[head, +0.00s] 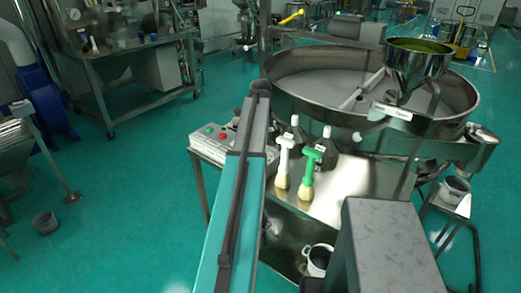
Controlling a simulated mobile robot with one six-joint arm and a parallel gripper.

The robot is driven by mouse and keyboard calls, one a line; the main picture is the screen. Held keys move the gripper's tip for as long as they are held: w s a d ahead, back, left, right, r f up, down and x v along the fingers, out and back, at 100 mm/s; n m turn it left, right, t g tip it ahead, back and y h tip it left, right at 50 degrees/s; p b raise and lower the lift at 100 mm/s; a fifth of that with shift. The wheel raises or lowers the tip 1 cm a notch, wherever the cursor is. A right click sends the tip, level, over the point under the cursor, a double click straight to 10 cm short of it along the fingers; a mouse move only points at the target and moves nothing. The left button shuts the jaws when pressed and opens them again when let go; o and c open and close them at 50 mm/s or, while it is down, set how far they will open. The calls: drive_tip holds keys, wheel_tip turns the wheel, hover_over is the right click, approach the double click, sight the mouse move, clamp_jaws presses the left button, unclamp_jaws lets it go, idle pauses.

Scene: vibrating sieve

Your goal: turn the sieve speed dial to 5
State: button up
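The control box (205,143) sits on the left end of a metal table in the head view. Its sloped face shows a red button and a green button. My teal arm crosses the middle of the view and covers the box's right part. I cannot make out the speed dial or its setting. The vibrating sieve (300,84) is a wide round steel pan behind the table, with a hopper (417,62) above its right side. My gripper cannot be made out; the arm hides the area beside the box.
Two dark bottles stand on the table (345,185), with a white-handled brush (284,165) and a green-handled brush (308,172) in front. A pot (318,258) is below. A bucket (455,188) stands at right. The green floor at left is mostly clear.

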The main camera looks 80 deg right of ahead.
drive_tip(key=shift+w+a, duration=0.1)
drive_tip(key=shift+w, duration=0.15)
drive_tip(key=o, duration=1.1)
drive_tip(key=shift+s, duration=0.1)
drive_tip(key=shift+r+b, duration=0.4)
drive_tip(key=shift+r, duration=0.75)
wheel_tip(320, 180, up, 12)
drive_tip(key=b, duration=0.3)
drive_tip(key=shift+f, duration=0.25)
